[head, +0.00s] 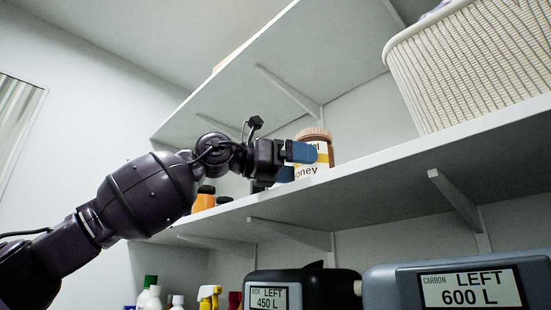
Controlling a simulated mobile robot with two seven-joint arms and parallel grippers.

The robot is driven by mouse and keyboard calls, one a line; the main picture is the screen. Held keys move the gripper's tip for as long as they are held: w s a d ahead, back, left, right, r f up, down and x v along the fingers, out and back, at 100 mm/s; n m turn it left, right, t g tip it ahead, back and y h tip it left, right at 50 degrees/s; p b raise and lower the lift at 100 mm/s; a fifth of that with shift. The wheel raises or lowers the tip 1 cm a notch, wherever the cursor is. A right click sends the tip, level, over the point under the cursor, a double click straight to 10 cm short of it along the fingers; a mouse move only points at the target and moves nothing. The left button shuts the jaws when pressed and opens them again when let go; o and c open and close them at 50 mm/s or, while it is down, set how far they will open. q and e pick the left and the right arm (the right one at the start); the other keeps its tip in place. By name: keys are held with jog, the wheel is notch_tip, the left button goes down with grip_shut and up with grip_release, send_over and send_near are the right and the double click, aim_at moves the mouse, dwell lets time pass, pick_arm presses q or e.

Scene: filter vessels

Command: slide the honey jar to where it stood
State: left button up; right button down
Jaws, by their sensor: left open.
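The honey jar (321,148) has a peach lid, a brown body and a white and yellow label reading "honey". It stands upright near the front edge of the middle shelf (390,158). My left gripper (298,161) is at the jar's left side, with its blue fingertips overlapping the label in the head view. It is open. Whether a fingertip touches the jar I cannot tell. The fingers hide the left part of the jar. My right gripper is not in view.
An orange bottle (203,200) with a dark cap stands left on the same shelf, partly behind my arm. A white woven basket (470,65) stands to the right. Below are two filter vessels (452,268) (285,279) and several bottles (152,298). Shelf between jar and basket looks clear.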

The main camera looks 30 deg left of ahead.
aim_at(312, 167)
pick_arm(q)
jog(key=shift+p+x, duration=0.35)
jog(key=shift+x, duration=1.5)
jog(key=c, duration=1.1)
